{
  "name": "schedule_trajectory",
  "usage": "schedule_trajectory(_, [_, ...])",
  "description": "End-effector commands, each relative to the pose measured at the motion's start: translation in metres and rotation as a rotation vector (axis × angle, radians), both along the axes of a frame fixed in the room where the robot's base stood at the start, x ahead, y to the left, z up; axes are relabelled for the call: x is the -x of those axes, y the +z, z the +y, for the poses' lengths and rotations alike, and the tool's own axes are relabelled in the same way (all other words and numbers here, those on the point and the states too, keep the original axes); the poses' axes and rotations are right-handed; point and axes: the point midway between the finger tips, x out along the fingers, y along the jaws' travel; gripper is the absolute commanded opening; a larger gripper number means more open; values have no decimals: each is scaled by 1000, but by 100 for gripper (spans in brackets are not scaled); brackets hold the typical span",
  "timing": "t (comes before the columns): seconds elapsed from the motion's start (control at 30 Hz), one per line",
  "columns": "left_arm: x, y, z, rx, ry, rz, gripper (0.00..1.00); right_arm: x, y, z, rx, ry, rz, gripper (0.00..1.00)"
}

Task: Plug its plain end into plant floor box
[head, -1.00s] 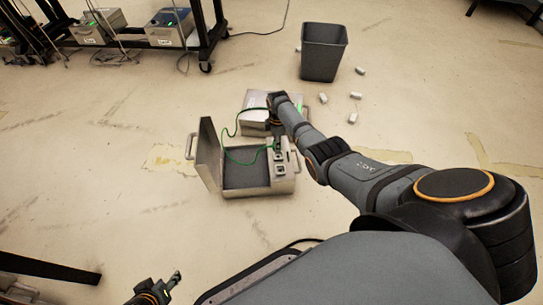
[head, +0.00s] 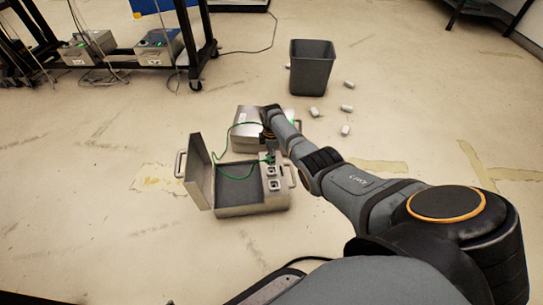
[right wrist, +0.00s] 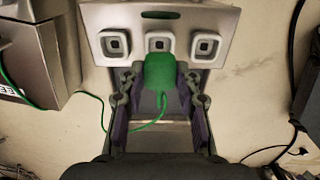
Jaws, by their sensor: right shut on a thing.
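The floor box is an open metal case (head: 250,210) with a raised lid at its left and a socket panel (head: 273,185) at its right. In the right wrist view its panel (right wrist: 208,15) bears three square white-rimmed sockets in a row. My right gripper (head: 268,143) is over the panel's far end. In the right wrist view this gripper (right wrist: 160,82) is shut on a green plug (right wrist: 160,72), just below the middle socket (right wrist: 160,43). I cannot tell whether plug and panel touch. My left gripper is out of view.
A green cable (head: 220,127) loops from the plug toward a second metal box (head: 245,132) behind. A dark bin (head: 312,68) and several small white pieces stand beyond. A wheeled rack (head: 195,50) is at the upper left. Open floor lies left of the case.

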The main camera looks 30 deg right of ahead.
Motion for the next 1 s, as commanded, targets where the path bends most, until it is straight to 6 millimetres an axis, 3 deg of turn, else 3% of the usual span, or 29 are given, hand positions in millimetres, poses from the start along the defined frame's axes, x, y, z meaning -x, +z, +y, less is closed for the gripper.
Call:
schedule_trajectory(0.6, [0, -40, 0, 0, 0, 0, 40, 0, -45, 0, -1, 0, 0, 1])
schedule_trajectory(1.0, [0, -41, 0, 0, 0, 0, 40, 0, -47, 0, -1, 0, -1, 1])
